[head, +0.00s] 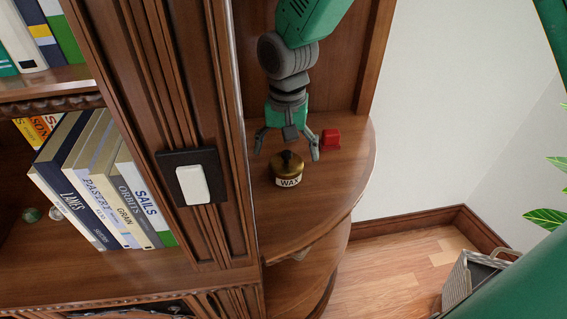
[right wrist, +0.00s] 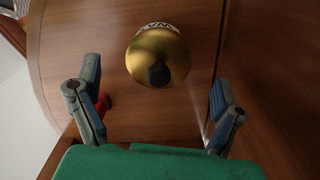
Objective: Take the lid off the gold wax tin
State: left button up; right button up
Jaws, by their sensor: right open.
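The gold wax tin (head: 288,170) stands upright on the rounded wooden shelf, with a white "WAX" label on its side. Its gold lid (right wrist: 160,52) is on and has a dark round knob (right wrist: 158,75) on top. My right gripper (head: 286,148) is open and empty, close behind and above the tin in the head view. In the right wrist view the tin shows beyond and between the two spread fingers (right wrist: 162,108), not touching them. My left gripper is not in view.
A small red object (head: 330,139) lies on the shelf (head: 335,185) just right of my right gripper. A wooden pillar with a white switch (head: 193,185) stands left of the tin. Books (head: 105,180) fill the left shelf. A basket (head: 470,278) sits on the floor.

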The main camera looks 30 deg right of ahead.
aim_at(290, 154)
jog(key=f, duration=0.1)
jog(key=d+f, duration=0.1)
jog(key=shift+w+d+f, duration=0.1)
jog(key=shift+w+f, duration=0.05)
jog(key=shift+f, duration=0.25)
jog(key=shift+a+r, duration=0.1)
jog(key=shift+a, duration=0.25)
jog(key=shift+a+r, duration=0.1)
jog(key=shift+a, duration=0.4)
jog(key=c, duration=1.3)
